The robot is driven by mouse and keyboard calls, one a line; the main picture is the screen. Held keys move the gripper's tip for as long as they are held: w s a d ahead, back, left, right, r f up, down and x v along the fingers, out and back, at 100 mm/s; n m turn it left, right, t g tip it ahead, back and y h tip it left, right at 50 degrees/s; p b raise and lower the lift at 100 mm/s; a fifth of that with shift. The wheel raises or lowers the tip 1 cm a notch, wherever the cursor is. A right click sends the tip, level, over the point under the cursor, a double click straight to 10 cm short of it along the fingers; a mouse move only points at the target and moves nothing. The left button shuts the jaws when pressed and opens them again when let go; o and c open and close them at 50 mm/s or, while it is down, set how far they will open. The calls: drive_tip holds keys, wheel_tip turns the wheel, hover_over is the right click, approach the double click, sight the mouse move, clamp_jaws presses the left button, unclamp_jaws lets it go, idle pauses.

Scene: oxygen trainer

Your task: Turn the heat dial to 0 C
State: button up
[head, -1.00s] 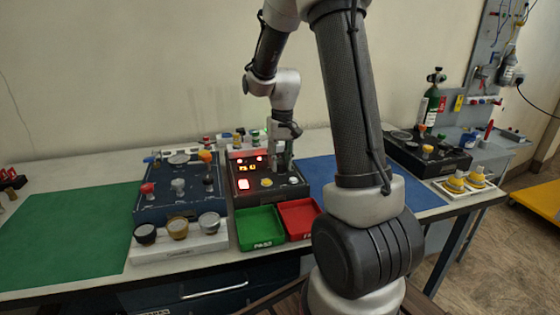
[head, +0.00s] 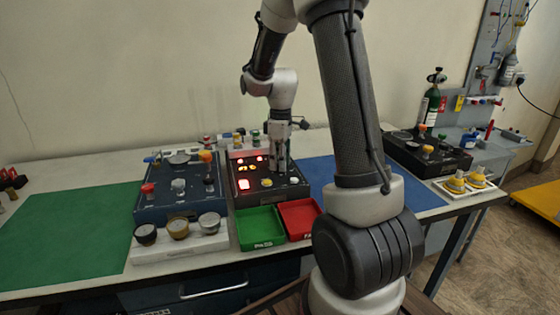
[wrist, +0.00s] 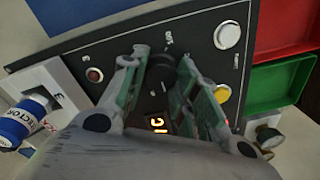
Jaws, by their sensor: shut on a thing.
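The heat dial is a black round knob (wrist: 160,72) on the dark panel (wrist: 205,45) in the wrist view. My gripper (wrist: 157,66) has its two greenish fingers on either side of the knob, shut on it. Part of a lit orange readout (wrist: 157,124) shows just below the fingers; its full value is cut off. In the head view my gripper (head: 281,167) points down onto the right part of the control box (head: 262,198). The dial is hidden there behind the gripper. Red and yellow lights glow on the box, too small to read.
A green tray (head: 262,243) and a red tray (head: 301,232) stand in front of the box. A blue panel with knobs (head: 180,188) is on its left. A white button (wrist: 227,35) and a yellow button (wrist: 221,93) are near the fingers.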

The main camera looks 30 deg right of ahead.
drive_tip(key=n, duration=0.5)
drive_tip(key=shift+n, duration=0.3)
idle(0.4)
drive_tip(key=o, duration=1)
drive_tip(key=shift+o, duration=0.2)
wheel_tip(320, 180, up, 12)
drive_tip(key=shift+w, duration=0.3)
